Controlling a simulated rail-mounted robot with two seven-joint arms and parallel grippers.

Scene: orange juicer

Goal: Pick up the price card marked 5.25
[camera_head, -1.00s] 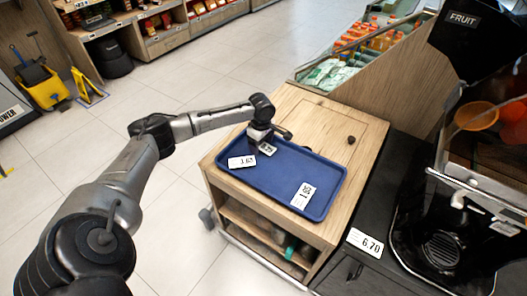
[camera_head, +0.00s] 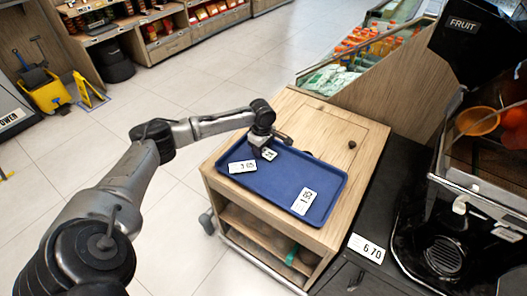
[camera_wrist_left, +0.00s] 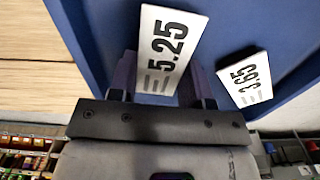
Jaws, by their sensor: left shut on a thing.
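The price card marked 5.25 (camera_wrist_left: 168,48) is white with black print and sits between the fingers of my left gripper (camera_wrist_left: 164,88) in the left wrist view. In the head view, my left gripper (camera_head: 262,150) is over the back left part of a blue tray (camera_head: 285,180), shut on this card (camera_head: 269,154). The card is partly covered by the gripper there. I cannot tell whether it is clear of the tray. The 3.65 card (camera_head: 243,167) lies just to its left in the tray; it also shows in the left wrist view (camera_wrist_left: 245,80). My right gripper is out of view.
Another price card (camera_head: 304,202) lies in the tray's front right part. A 6.70 card (camera_head: 367,248) is on the black counter at right, beside the juicer (camera_head: 450,225). The tray rests on a wooden cabinet (camera_head: 335,130) with a small dark knob. The tray's middle is clear.

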